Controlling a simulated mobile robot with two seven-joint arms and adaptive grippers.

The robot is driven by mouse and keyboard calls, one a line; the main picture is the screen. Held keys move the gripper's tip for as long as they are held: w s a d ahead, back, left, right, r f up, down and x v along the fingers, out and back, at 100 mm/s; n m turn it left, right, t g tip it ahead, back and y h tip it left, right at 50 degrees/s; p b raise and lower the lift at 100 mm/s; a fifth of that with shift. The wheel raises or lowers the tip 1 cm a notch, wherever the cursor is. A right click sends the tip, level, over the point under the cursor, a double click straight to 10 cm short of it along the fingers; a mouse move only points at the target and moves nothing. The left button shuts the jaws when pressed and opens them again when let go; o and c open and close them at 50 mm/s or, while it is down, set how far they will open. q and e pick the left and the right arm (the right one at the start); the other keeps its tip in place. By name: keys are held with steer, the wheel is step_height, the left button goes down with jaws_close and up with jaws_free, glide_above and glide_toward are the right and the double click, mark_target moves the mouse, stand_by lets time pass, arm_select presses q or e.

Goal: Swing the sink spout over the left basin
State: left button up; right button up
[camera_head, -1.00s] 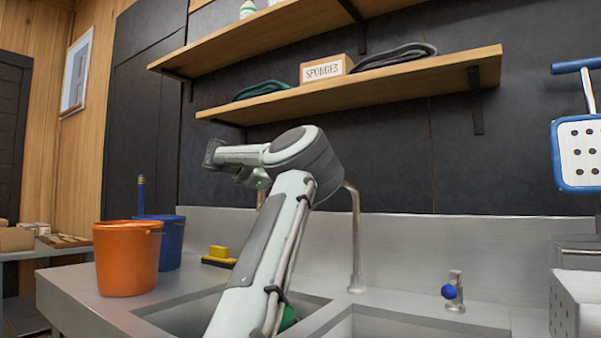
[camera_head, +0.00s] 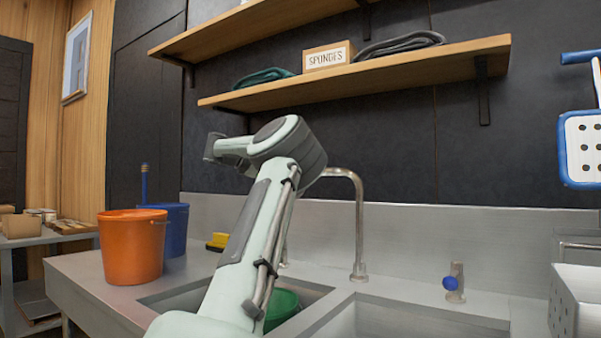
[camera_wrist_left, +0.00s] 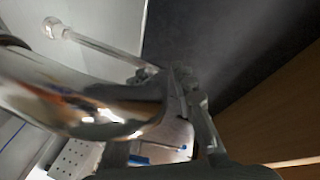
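The metal sink spout (camera_head: 358,225) rises behind the divider between the basins. Its arch runs left behind my left arm, and its free end (camera_head: 284,255) shows near the back edge of the left basin (camera_head: 165,300). The right basin (camera_head: 385,318) lies to the right. My left gripper is hidden behind its arm in the head view. In the left wrist view, the curved spout (camera_wrist_left: 80,95) is very close and covers part of my left gripper (camera_wrist_left: 168,78). Whether the fingers touch or grip it is unclear. My right gripper is out of view.
An orange bucket (camera_head: 132,250) and a blue bucket (camera_head: 175,228) stand left of the sink. A green object (camera_head: 282,307) is in the left basin. A blue-handled tap (camera_head: 453,284) stands at right. Shelves (camera_head: 370,78) hang above, holding a sponges box (camera_head: 328,57).

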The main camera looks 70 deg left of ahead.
arm_select(q)
steer(key=o, duration=0.3)
steer(key=shift+a, duration=0.1)
steer(key=shift+o, duration=0.2)
steer(key=shift+s, duration=0.1)
steer(key=v, duration=1.2)
